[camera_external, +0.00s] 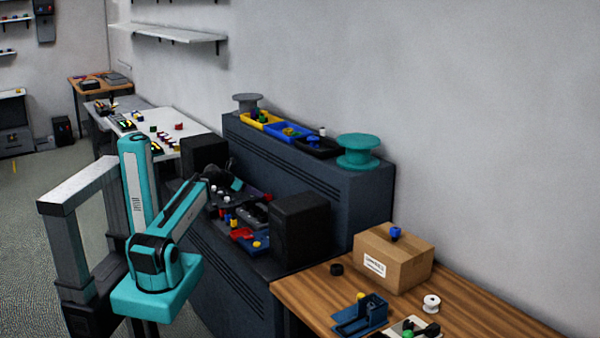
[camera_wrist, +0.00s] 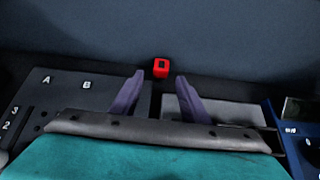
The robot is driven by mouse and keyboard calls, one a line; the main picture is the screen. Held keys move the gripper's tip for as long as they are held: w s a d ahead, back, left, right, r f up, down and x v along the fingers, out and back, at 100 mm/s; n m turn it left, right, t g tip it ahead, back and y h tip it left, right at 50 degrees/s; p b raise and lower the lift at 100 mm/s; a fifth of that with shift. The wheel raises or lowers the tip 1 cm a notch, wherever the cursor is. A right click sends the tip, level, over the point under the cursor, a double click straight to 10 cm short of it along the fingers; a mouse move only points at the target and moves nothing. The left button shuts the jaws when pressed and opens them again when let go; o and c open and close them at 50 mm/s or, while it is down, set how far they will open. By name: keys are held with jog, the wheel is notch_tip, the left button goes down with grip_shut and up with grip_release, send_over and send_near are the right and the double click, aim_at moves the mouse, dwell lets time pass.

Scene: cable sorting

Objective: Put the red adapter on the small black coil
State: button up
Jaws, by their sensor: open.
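The red adapter (camera_wrist: 161,67) is a small red block with a dark square on its face. In the wrist view it lies on a dark surface near the foot of a blue-grey wall, just beyond my fingertips. My gripper (camera_wrist: 160,78) is open and empty, its two purple-grey fingers apart on either side of the line to the adapter. In the external view my arm reaches over the dark bench, and its gripper end is hard to make out. A small black round thing (camera_external: 336,269), which looks like the small black coil, lies on the wooden table left of the cardboard box.
The cardboard box (camera_external: 393,258) carries a blue item (camera_external: 396,233). A white spool (camera_external: 431,303) and a dark blue holder (camera_external: 360,315) share the table. Coloured trays (camera_external: 288,132) and a teal spool (camera_external: 360,151) top the cabinet.

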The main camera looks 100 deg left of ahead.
jog(key=shift+s+d+r+b, duration=0.25)
jog(key=shift+s+d+b, duration=0.4)
jog(key=shift+b, duration=2.9)
jog(key=shift+v, duration=1.65)
jog(key=shift+o, duration=0.6)
jog(key=shift+w+r, duration=0.1)
jog(key=shift+w, duration=0.05)
jog(key=shift+p, duration=0.35)
